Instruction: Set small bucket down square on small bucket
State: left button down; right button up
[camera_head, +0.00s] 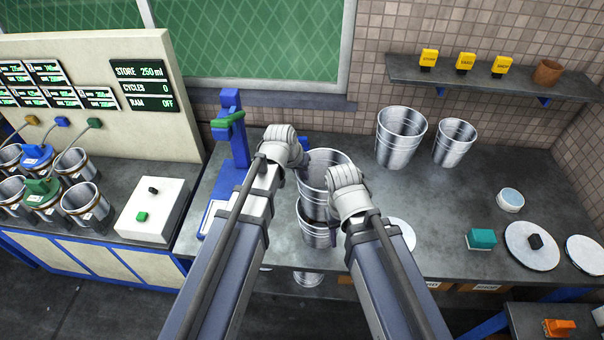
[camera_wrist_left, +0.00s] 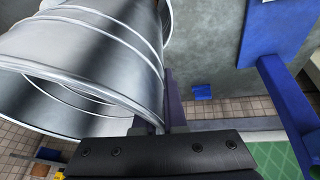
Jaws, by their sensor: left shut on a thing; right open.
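A metal small bucket (camera_head: 318,174) is upright in the middle of the head view, and a second small bucket (camera_head: 318,236) is directly below it on the bench. The upper one overlaps the lower one's rim; I cannot tell whether they touch. My left gripper (camera_head: 302,162) is shut on the upper bucket's wall at its left side. In the left wrist view the held bucket (camera_wrist_left: 95,55) fills the upper left, with the left gripper's fingers (camera_wrist_left: 163,108) at its rim. My right gripper (camera_head: 338,178) is open at the right of the upper bucket, hiding part of it.
Two more metal buckets (camera_head: 401,138) (camera_head: 455,143) stand at the back right. A blue stand (camera_head: 232,140) is close at left. Round lids (camera_head: 531,246), a teal block (camera_head: 481,239) and a small cup (camera_head: 510,199) lie at right.

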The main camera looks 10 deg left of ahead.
pick_arm(q)
jog(key=shift+f+b, duration=4.4)
jog(key=shift+f, duration=0.1)
jog(key=c, duration=0.9)
grip_release()
jog(key=shift+r, duration=0.1)
jog(key=p+v, duration=0.7)
jog(key=shift+s+a+r, duration=0.15)
jog(key=shift+r, duration=0.15)
